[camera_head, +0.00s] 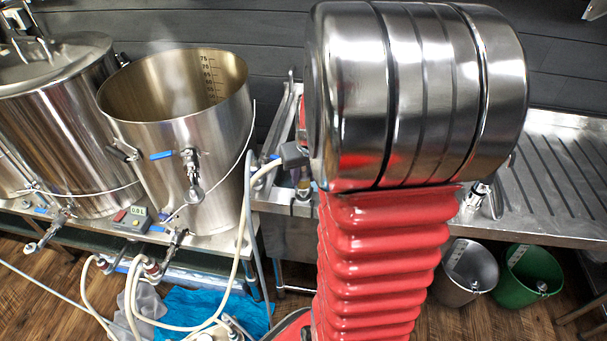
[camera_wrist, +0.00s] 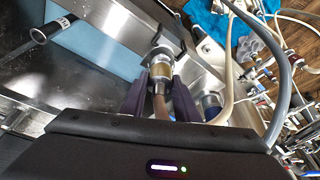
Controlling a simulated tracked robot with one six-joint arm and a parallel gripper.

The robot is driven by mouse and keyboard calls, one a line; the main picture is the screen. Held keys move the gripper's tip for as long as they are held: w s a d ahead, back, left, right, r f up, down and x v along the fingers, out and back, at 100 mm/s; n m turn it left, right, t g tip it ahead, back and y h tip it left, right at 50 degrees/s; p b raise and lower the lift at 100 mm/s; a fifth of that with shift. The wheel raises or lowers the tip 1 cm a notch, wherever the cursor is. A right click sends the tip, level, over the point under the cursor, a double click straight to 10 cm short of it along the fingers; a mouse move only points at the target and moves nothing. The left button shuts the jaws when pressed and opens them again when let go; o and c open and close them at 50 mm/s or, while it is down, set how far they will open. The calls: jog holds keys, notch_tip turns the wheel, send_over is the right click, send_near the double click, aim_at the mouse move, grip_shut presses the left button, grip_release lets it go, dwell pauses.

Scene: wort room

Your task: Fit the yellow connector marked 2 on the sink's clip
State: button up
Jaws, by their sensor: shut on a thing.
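In the wrist view my gripper (camera_wrist: 159,88) is shut on a metal connector with a yellowish band (camera_wrist: 161,71), between its two dark fingers. A brownish hose leads from the connector back toward the gripper body. The connector's tip lies at a metal fitting on the sink's rim (camera_wrist: 150,22), which may be the clip; I cannot tell whether they are joined. No mark 2 is readable. In the head view my arm hides most of the gripper and sink (camera_head: 285,118).
A blue-banded connector (camera_wrist: 211,101) is close right of my gripper. A black-handled tool (camera_wrist: 50,30) lies at upper left. An open steel kettle (camera_head: 180,125) stands left of the sink, with pale hoses (camera_head: 236,265) hanging nearby. Grey and green buckets (camera_head: 533,272) stand below the drainboard.

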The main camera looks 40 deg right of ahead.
jog(key=shift+f, duration=0.9)
dwell(0.3)
jog(key=o, duration=1.2)
jog(key=shift+r, duration=0.1)
jog(key=v, duration=1.3)
jog(key=shift+r, duration=0.3)
jog(key=s+a+r+n, duration=0.1)
jog(key=s+a, duration=0.1)
jog(key=a, duration=0.6)
jog(key=s+a+r+n+t+y, duration=0.1)
jog(key=s+a+n, duration=0.1)
jog(key=a, duration=0.7)
jog(key=s+a+r+n+t, duration=0.1)
jog(key=s+a, duration=0.1)
jog(key=a, duration=0.6)
jog(key=shift+s+a+r+n, duration=0.2)
jog(key=shift+a+r+n, duration=0.05)
jog(key=shift+a+n, duration=0.15)
